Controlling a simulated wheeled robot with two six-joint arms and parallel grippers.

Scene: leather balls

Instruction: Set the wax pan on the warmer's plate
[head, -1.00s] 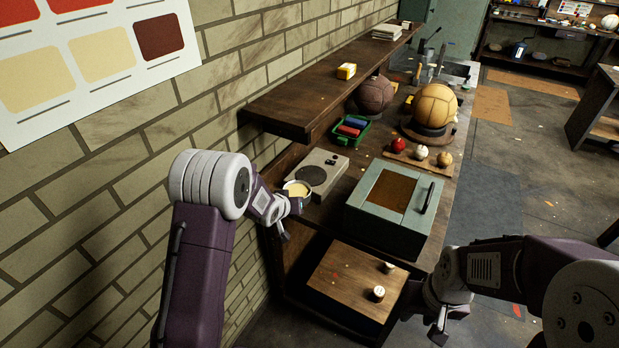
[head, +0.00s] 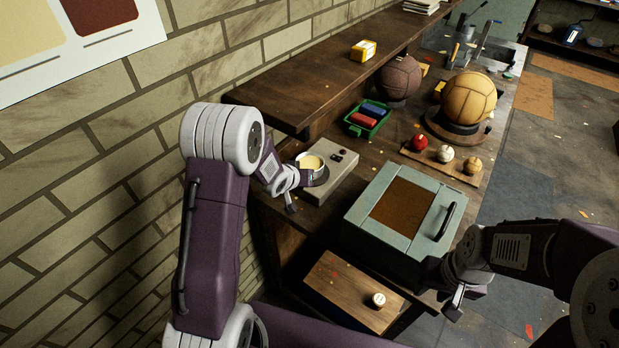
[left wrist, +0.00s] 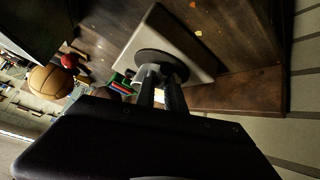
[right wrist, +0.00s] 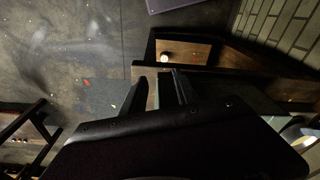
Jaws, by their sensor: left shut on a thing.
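The wax pan (head: 312,162), a small round pan of pale yellow wax, is held level at the left side of the grey warmer (head: 343,161). My left gripper (head: 297,180) is shut on the pan from the left. In the left wrist view, the dark round plate (left wrist: 160,60) shows just beyond my left fingertips (left wrist: 158,78). My right gripper (head: 455,303) is empty and its fingers (right wrist: 157,85) stand apart, in front of the bench beyond the green-grey box.
A green-grey lidded box (head: 357,218) stands to the warmer's right. A green tray (head: 351,121) with colored blocks lies behind the warmer. A wall shelf (head: 290,105) overhangs the bench at the left. Small balls on a board (head: 456,171) and a tan ball (head: 469,97) stand farther back.

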